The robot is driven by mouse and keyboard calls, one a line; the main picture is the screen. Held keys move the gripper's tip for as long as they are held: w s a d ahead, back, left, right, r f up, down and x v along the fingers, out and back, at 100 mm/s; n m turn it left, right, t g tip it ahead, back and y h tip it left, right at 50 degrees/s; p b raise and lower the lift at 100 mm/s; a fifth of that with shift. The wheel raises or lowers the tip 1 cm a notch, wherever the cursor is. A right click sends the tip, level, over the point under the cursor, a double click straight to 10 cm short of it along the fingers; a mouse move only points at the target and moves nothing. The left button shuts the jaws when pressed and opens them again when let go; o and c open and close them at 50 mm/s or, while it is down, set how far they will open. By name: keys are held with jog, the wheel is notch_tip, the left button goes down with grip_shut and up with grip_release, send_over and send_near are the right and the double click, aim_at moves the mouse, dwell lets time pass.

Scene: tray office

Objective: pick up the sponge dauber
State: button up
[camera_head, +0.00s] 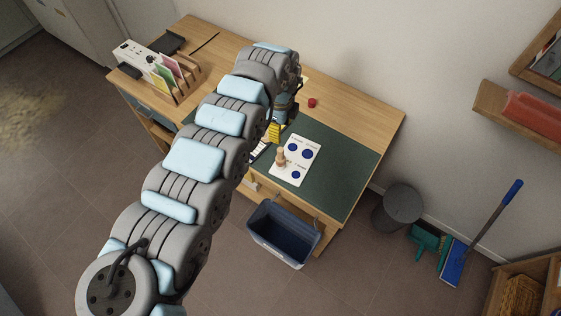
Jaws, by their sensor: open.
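The sponge dauber (281,157) appears to be the small tan, wooden-looking piece standing on the left part of a white card (303,141) with blue dots. The card lies on the dark green desk mat (345,165). My gripper (283,114) is above the desk, up and slightly right of the dauber in the picture, and apart from it. It is open and looks empty; its fingertips are small and partly hidden by my arm.
A yellow item (275,132) and papers lie beside the card, partly behind my arm. A small red object (312,103) sits at the back of the desk (365,117). A file rack (176,78) stands at left. A blue bin (284,234) is below the front edge. The mat's right side is clear.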

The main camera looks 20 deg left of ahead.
aim_at(281, 156)
notch_tip(281, 156, down, 11)
jog(key=shift+d+r, duration=0.1)
jog(key=shift+r, duration=0.05)
jog(key=shift+w+a+f+b, duration=0.1)
jog(key=shift+f+b, duration=0.2)
jog(key=shift+f, duration=1.2)
jog(key=shift+w+a+f+b, duration=0.1)
jog(key=shift+f+b, duration=0.15)
jog(key=shift+f, duration=1.2)
grip_shut()
